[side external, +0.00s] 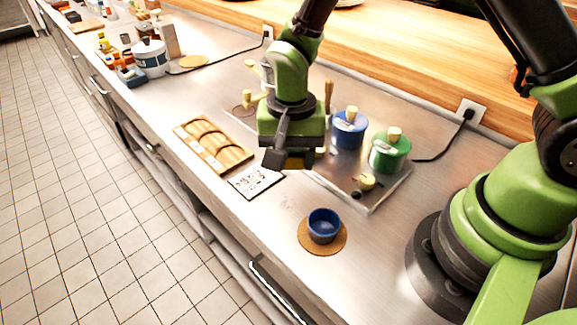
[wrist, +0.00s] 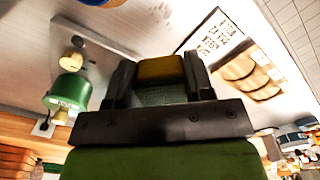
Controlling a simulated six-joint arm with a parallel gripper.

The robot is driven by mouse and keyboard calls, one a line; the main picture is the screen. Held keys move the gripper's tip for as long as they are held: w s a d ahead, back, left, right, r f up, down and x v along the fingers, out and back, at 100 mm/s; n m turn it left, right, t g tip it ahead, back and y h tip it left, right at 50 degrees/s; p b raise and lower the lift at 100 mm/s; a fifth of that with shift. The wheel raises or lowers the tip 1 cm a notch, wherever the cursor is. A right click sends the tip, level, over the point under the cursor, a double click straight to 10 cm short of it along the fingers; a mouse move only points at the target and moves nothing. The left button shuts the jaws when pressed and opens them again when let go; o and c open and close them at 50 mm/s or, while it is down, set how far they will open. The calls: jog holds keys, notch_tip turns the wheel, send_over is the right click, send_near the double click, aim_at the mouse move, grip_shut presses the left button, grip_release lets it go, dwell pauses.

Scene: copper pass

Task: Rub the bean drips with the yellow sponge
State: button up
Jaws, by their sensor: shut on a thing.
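My gripper (side external: 287,158) is above the steel counter, between the wooden rack and the coloured pots. In the wrist view its two dark fingers (wrist: 160,82) are shut on the yellow sponge (wrist: 160,68), which has a yellow part and a grey-green part. In the side view the sponge is mostly hidden by the gripper. Faint small reddish marks (side external: 289,204), which may be the bean drips, show on the counter between the written card and the blue bowl. The sponge appears apart from them.
A blue bowl (side external: 323,227) sits on a round cork mat (side external: 304,244). A blue pot (side external: 348,133) and green pot (side external: 388,156) stand on a metal tray (side external: 371,207). A wooden rack (side external: 187,142) with tan curved pieces and a written card (side external: 256,181) lie left.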

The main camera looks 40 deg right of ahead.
aim_at(296, 201)
jog(key=n, duration=0.5)
jog(key=shift+s+d+n, duration=0.1)
jog(key=shift+s+n, duration=0.25)
jog(key=shift+n, duration=0.05)
jog(key=shift+s+n, duration=0.1)
jog(key=shift+n, duration=1.1)
jog(key=shift+d+f+n, duration=0.1)
jog(key=shift+f+n, duration=0.1)
jog(key=shift+n, duration=0.2)
jog(key=shift+f, duration=3.65)
jog(key=shift+a+f, duration=0.1)
jog(key=shift+a, duration=0.2)
jog(key=shift+c, duration=0.4)
jog(key=shift+a+f, duration=0.15)
jog(key=shift+a, duration=0.75)
jog(key=shift+a+f, duration=0.1)
jog(key=shift+a, duration=0.75)
jog(key=d, duration=0.4)
jog(key=shift+d, duration=0.1)
jog(key=shift+r, duration=4.15)
